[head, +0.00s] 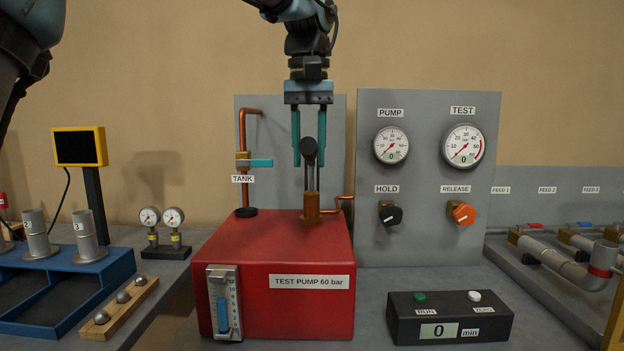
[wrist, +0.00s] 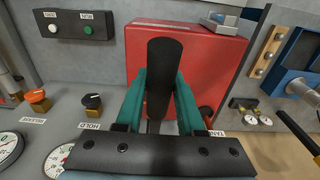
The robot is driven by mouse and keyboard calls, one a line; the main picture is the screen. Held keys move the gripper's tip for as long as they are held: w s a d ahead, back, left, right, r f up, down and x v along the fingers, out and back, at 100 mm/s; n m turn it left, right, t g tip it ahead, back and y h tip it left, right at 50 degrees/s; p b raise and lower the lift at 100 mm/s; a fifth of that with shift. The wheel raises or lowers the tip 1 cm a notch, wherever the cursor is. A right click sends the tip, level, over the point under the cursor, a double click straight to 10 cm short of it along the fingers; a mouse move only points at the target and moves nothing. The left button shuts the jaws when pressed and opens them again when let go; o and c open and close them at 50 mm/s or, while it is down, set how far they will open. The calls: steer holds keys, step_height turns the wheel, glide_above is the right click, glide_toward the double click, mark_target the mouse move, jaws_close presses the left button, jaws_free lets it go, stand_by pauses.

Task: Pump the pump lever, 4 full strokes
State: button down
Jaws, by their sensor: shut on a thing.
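The pump lever (head: 309,158) is a dark upright handle with a rounded black grip, rising from a brass fitting (head: 311,206) on top of the red test pump box (head: 275,255). My gripper (head: 309,162) comes down from above with its two teal fingers on either side of the black grip, shut on it. In the wrist view the black grip (wrist: 162,70) stands between the teal fingers (wrist: 160,90). The pump gauge (head: 391,145) and test gauge (head: 463,146) both have needles toward the low end.
A grey panel with the black HOLD knob (head: 390,215) and orange RELEASE knob (head: 462,213) stands right of the lever. A copper pipe with a teal TANK valve handle (head: 261,162) stands left. A black timer box (head: 450,319) sits at front right.

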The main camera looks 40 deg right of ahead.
steer(key=r+p, duration=0.2)
steer(key=p, duration=0.1)
steer(key=r+p, duration=0.1)
steer(key=p, duration=0.1)
steer(key=shift+w+d+r+g+y, duration=0.2)
steer(key=shift+w+d+g+y, duration=0.1)
steer(key=shift+w+g, duration=0.1)
steer(key=shift+r+p, duration=0.1)
steer(key=shift+p, duration=0.75)
steer(key=r+p, duration=0.1)
steer(key=p, duration=0.1)
steer(key=r+p, duration=0.1)
steer(key=w+r+g+y+p, duration=0.1)
steer(key=p, duration=0.1)
steer(key=shift+d+p, duration=0.35)
steer(key=shift+d, duration=0.05)
steer(key=shift+w+d+f+b, duration=0.1)
steer(key=shift+w+d+b, duration=0.15)
steer(key=shift+b, duration=0.1)
steer(key=shift+w+d+r+g+y, duration=0.15)
steer(key=shift+r+g+y, duration=0.15)
steer(key=shift+r+g, duration=0.35)
steer(key=shift+r+t, duration=0.1)
steer(key=shift+t, duration=0.15)
